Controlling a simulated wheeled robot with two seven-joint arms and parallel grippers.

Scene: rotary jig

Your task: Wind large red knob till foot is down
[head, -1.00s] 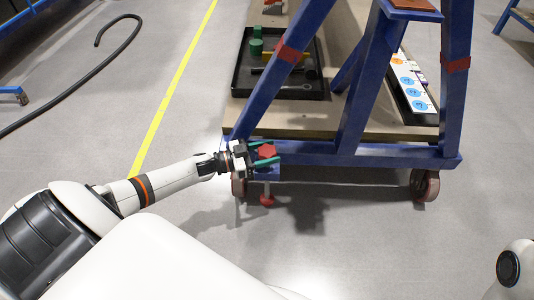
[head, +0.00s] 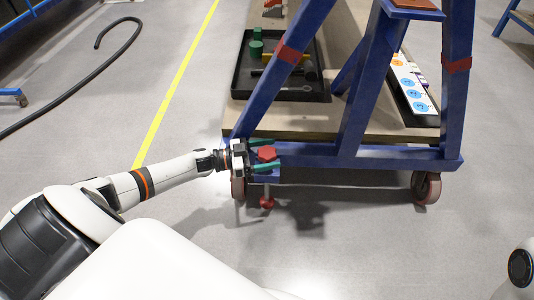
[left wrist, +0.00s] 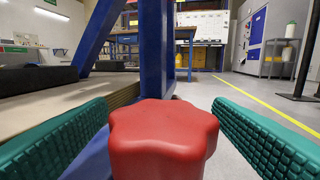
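The large red lobed knob (head: 266,154) sits on top of a blue bracket at the near left corner of the blue frame. It fills the lower middle of the left wrist view (left wrist: 162,138). My left gripper (head: 266,155) is around the knob, one green finger on each side. The fingers look spread, with a small gap to the knob in the head view, so it seems open. The red foot (head: 267,203) hangs below the bracket; whether it touches the floor cannot be told. My right gripper is out of view.
Caster wheels (head: 426,188) stand under the blue frame (head: 390,158). A black tray (head: 290,92) with green parts and a strip with blue discs (head: 412,88) lie on the board above.

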